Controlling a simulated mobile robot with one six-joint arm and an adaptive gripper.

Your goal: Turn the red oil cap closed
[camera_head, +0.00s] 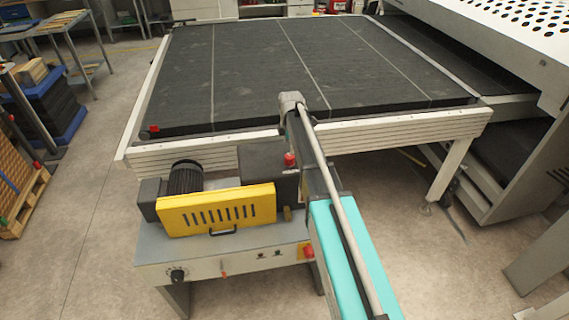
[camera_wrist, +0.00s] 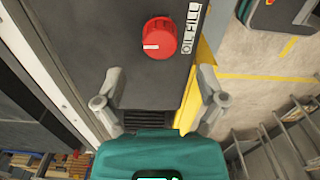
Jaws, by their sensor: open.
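The red oil cap (camera_wrist: 162,36) is a round knob on top of a dark housing in the wrist view. A short white mark on it points left. In the head view the cap (camera_head: 290,159) shows as a small red knob beside my arm. My gripper cannot be made out there.
A yellow slotted guard (camera_head: 217,210) and a dark motor (camera_head: 185,177) stand left of the cap on a grey cabinet (camera_head: 210,245). A red switch (camera_head: 307,251) is on the cabinet front. A large dark conveyor bed (camera_head: 270,70) lies behind. Open floor (camera_head: 95,190) is at left.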

